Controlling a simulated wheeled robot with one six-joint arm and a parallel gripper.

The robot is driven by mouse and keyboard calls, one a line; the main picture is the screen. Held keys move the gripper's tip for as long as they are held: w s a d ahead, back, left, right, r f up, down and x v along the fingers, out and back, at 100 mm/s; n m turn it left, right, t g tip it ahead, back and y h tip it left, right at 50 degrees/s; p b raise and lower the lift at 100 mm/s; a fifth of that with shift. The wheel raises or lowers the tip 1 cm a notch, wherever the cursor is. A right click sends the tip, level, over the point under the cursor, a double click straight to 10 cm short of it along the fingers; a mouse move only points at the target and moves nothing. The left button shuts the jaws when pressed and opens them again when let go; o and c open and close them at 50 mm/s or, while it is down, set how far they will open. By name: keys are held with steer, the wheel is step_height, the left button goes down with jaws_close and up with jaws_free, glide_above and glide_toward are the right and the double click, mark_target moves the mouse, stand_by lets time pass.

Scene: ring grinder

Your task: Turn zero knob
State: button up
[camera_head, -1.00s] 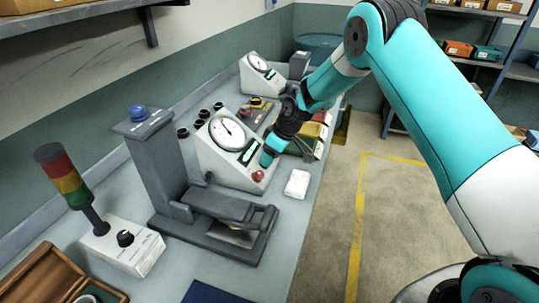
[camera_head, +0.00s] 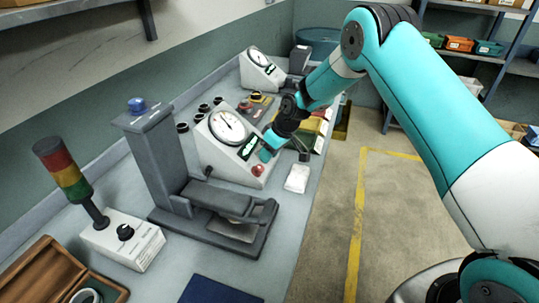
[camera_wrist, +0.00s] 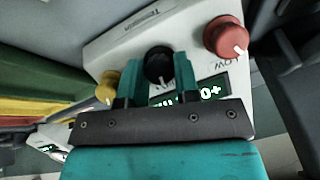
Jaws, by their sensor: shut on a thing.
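The grey gauge box (camera_head: 212,156) stands on the bench with a round white dial (camera_head: 227,126) and a red knob (camera_head: 258,170) on its sloped front. In the wrist view a black knob (camera_wrist: 158,62) sits between my two teal fingers, and my gripper (camera_wrist: 157,82) is shut on it. The red knob (camera_wrist: 224,36), beside the word "LOW", is to its right, and a yellow knob (camera_wrist: 107,84) is to its left. A green-lit display (camera_wrist: 205,92) is partly hidden behind my gripper. In the head view my gripper (camera_head: 266,154) hides the black knob.
A grey stand (camera_head: 150,165) and a stack light (camera_head: 68,180) on a white box are nearer on the bench. A white block (camera_head: 297,178) lies right of the gauge box. Another gauge box (camera_head: 258,72) stands farther back. Green and yellow bins (camera_head: 312,130) are close behind my gripper.

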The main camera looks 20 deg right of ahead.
steer(key=shift+m, duration=0.7)
steer(key=o, duration=0.9)
steer(key=b+v, duration=0.4)
steer(key=v, duration=1.3)
steer(key=shift+w+d+r, duration=0.1)
steer(key=shift+d+r, duration=0.1)
steer(key=shift+d, duration=0.05)
